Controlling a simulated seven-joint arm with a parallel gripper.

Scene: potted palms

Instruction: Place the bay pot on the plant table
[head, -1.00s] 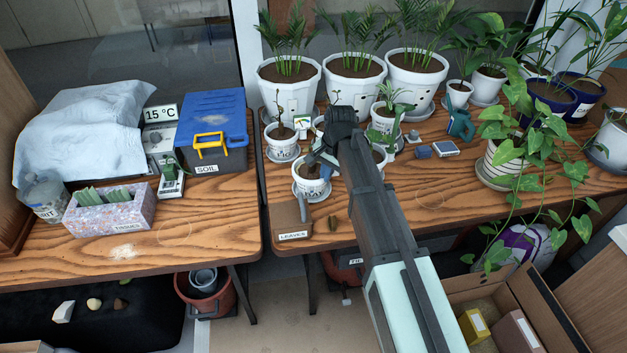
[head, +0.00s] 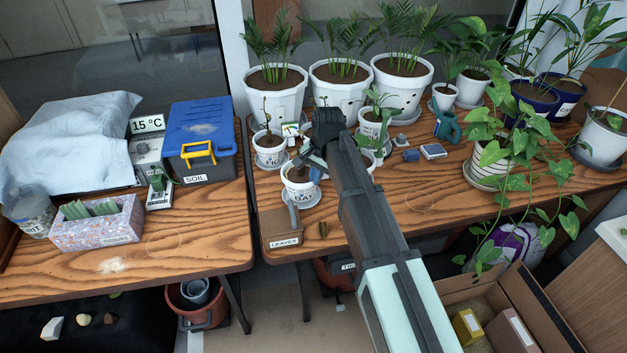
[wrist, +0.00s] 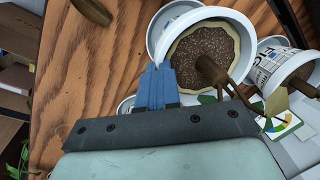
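The bay pot (head: 299,186) is a small white pot labelled BAY, with dark soil and a brown stem. It stands upright on a white saucer (head: 307,202) on the right-hand wooden table (head: 375,229), which bears the plants. In the wrist view the bay pot (wrist: 177,32) is seen from above. My gripper (head: 317,174) reaches down to the pot's right rim. In the wrist view its blue fingers (wrist: 157,68) are close together with their tips at the rim, and look shut on it. The finger ends are partly hidden.
A white fig pot (head: 270,155) stands just behind left. A brown LEAVES tray (head: 283,226) lies in front. Large palm pots (head: 274,98) line the back; a trailing plant (head: 505,150) is at right. The left table (head: 190,240), across a narrow gap, has bare wood in front of a SOIL box (head: 203,150).

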